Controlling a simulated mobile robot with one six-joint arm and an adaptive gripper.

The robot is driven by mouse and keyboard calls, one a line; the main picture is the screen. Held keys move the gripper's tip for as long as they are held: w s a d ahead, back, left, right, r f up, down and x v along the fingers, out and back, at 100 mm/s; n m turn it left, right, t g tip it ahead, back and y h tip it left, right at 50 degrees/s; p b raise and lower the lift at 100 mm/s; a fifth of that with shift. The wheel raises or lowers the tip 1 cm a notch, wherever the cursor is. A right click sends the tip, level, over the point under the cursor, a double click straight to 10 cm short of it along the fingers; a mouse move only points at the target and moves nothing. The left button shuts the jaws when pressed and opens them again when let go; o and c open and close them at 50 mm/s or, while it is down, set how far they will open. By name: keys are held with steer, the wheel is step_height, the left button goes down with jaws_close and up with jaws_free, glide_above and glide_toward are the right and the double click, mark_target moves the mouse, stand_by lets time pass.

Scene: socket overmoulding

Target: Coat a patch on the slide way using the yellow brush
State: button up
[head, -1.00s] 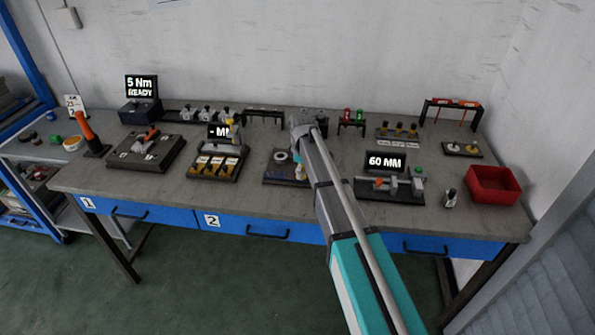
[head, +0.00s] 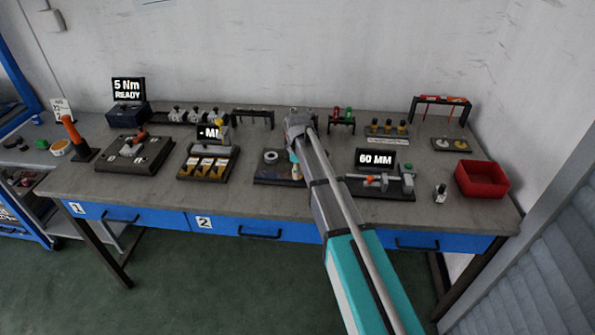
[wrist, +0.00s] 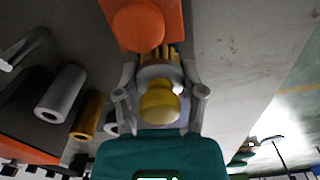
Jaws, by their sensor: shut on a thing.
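In the wrist view my gripper (wrist: 162,98) has its two grey fingers closed on either side of a yellow brush (wrist: 159,104). Its rounded yellow end faces the camera and tan bristles show beyond it, close to an orange block (wrist: 140,24). I cannot tell whether they touch. In the head view my gripper (head: 297,122) is over the middle of the bench, largely hidden by my arm. I cannot tell for sure which part is the slide way. A fixture with a grey bar (head: 385,179) stands right of my arm.
A dark board (head: 262,179) with a pale ring lies just left of my arm. A tray with yellow slots (head: 207,178) is further left. A red bin (head: 482,179) stands on the right of the bench (head: 330,208). In the wrist view a grey cylinder (wrist: 61,92) is at left.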

mark_target(265, 174)
steer(key=shift+a, duration=0.1)
steer(key=shift+w+a, duration=0.15)
steer(key=shift+a, duration=1.7)
steer(key=shift+a, duration=0.1)
steer(key=shift+w+a, duration=0.2)
steer(key=shift+a, duration=1.6)
steer(key=shift+a, duration=0.15)
steer(key=shift+w+a, duration=0.2)
steer(key=shift+a, duration=1.5)
steer(key=shift+a, duration=0.1)
steer(key=shift+w+a+r, duration=0.1)
steer(key=shift+w+a, duration=0.05)
steer(key=shift+a, duration=1.65)
